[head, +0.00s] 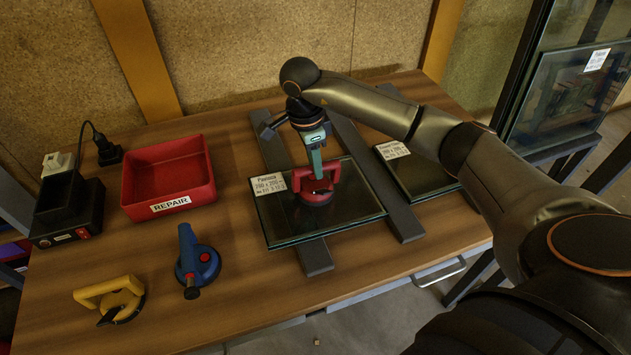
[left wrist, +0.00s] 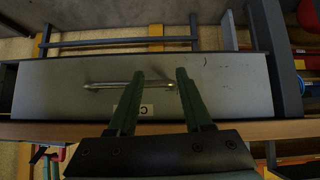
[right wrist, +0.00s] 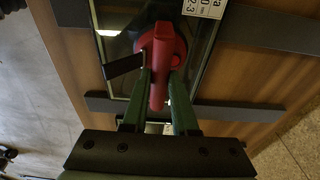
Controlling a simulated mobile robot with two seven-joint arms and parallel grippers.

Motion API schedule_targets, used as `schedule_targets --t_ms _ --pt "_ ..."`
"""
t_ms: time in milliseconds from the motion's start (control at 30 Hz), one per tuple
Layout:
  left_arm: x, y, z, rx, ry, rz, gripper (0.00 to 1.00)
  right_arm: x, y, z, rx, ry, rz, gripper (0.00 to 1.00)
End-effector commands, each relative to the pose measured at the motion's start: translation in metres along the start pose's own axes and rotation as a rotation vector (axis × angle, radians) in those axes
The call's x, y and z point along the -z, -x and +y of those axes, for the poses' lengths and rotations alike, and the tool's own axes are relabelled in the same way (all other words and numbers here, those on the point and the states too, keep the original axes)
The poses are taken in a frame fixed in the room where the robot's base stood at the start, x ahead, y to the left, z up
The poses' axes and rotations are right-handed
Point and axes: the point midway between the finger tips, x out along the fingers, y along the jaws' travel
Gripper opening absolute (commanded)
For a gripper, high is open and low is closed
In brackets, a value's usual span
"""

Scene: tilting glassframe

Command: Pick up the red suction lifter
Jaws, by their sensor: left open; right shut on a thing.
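The red suction lifter (head: 317,190) is upright on the labelled glass pane (head: 350,205), its round pad against the glass as far as I can tell. My right gripper (head: 316,168) reaches down from above and is shut on the lifter's handle. In the right wrist view the red handle (right wrist: 160,60) lies between the two green fingers (right wrist: 160,88). My left gripper (left wrist: 158,80) is open and empty in the left wrist view, in front of a grey drawer front (left wrist: 220,85) with a bar handle. It is not in the head view.
A blue suction lifter (head: 197,262) and a yellow one (head: 112,297) stand on the wooden bench at left. Behind them are a red REPAIR bin (head: 168,178) and a black charger box (head: 68,208). Dark bars (head: 315,256) support the panes. A second pane (head: 415,172) lies right.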

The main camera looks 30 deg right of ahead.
Motion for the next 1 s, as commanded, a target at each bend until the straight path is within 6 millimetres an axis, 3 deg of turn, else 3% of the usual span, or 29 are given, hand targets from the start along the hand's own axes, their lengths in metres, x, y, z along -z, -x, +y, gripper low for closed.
schedule_targets --t_ms 367,567,900,1000 --pt "-0.001 -0.001 0.0 0.0 0.0 0.0 0.5 0.001 0.007 -0.001 0.005 -0.001 -0.001 0.0" --pt "-0.005 -0.005 0.0 0.0 0.0 0.0 0.5 0.004 0.032 -0.002 0.009 0.0 -0.001 0.0" --pt "0.001 0.002 0.0 0.0 0.0 -0.001 0.5 0.013 0.099 0.051 0.009 0.002 0.002 0.0" --pt "0.001 0.0 0.0 0.0 0.0 0.001 0.5 0.013 0.101 0.07 0.005 0.002 0.002 0.0"
